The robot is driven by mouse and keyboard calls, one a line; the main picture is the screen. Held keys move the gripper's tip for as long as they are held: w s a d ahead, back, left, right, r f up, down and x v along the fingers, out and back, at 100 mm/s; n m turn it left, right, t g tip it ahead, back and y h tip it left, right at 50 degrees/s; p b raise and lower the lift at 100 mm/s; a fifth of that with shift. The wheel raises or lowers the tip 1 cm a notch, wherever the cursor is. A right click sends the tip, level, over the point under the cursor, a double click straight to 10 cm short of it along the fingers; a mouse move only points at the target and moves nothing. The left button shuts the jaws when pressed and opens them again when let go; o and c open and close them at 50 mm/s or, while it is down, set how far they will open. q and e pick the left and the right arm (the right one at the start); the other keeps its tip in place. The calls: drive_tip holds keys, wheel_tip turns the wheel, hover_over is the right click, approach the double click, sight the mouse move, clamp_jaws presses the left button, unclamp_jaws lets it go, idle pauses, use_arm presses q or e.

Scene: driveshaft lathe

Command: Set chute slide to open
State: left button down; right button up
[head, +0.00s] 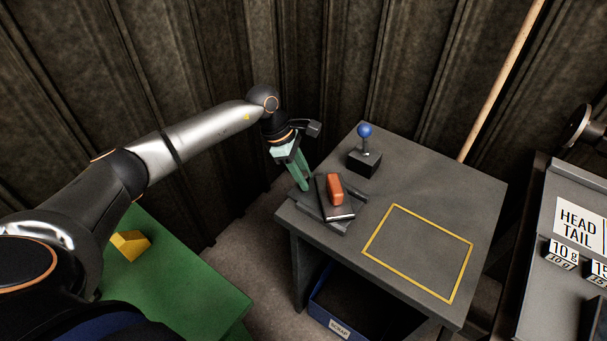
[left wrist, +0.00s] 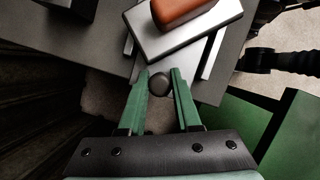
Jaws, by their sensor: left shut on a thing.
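The chute slide (left wrist: 178,68) shows in the left wrist view as a light metal strip with a dark round knob (left wrist: 159,85) at its near end. It lies between low rails at the table's edge. A grey plate (left wrist: 225,14) with an orange block (left wrist: 183,10) on it covers the strip's far part; both also show in the head view, plate (head: 340,212) and block (head: 335,189). My left gripper (head: 304,186) has green fingers, one on each side of the knob, and is shut on it. My right gripper is not in view.
The grey table (head: 420,180) holds a blue-knobbed lever (head: 365,131) on a black box and a yellow-outlined area (head: 420,250). A bin labelled SCRAP (head: 340,328) stands beneath. A green table (head: 190,285) with a yellow block (head: 131,244) is at left. Corrugated walls stand behind.

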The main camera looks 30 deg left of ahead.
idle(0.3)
use_arm(q)
drive_tip(key=w+a+b, duration=0.1)
drive_tip(key=a+b, duration=0.3)
drive_tip(key=a, duration=0.3)
drive_tip(key=shift+a, duration=0.15)
drive_tip(key=c, duration=0.9)
unclamp_jaws()
drive_tip(key=shift+c, duration=0.2)
drive_tip(key=shift+o, duration=1.7)
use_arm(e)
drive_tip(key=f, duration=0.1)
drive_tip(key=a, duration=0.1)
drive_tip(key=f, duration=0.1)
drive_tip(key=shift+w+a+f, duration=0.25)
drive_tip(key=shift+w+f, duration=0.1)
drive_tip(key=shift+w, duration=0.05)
use_arm(q)
drive_tip(key=v, duration=1.2)
drive_tip(key=shift+r, duration=0.3)
